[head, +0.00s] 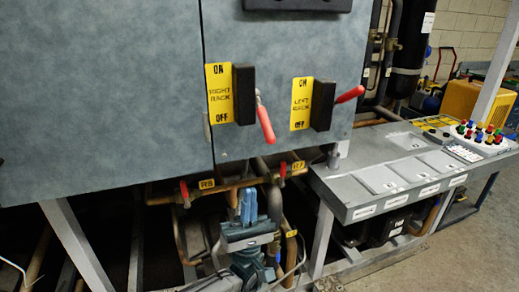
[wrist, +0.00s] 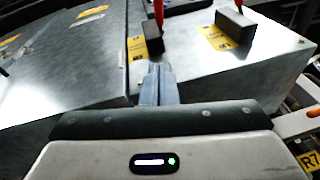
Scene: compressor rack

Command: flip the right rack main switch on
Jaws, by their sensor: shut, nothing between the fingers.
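The right rack main switch is a black box (head: 244,94) with a red lever (head: 266,123) beside a yellow "RIGHT RACK" plate (head: 219,94), marked ON at top and OFF at bottom. Its lever slants down, toward the OFF end. My gripper (head: 248,192) is shut and empty, fingers pointing up, below this switch in the head view. In the wrist view, the blue-grey fingertips (wrist: 157,67) appear just below the black box (wrist: 153,38), with the red lever (wrist: 159,12) cut by the top edge. Whether they touch it I cannot tell.
The left rack switch (head: 323,104) stands to the right, its red lever (head: 350,94) slanting up. Copper pipes with red-handled valves (head: 184,192) run below the cabinet. A grey bench panel (head: 400,165) with colored buttons fills the right side.

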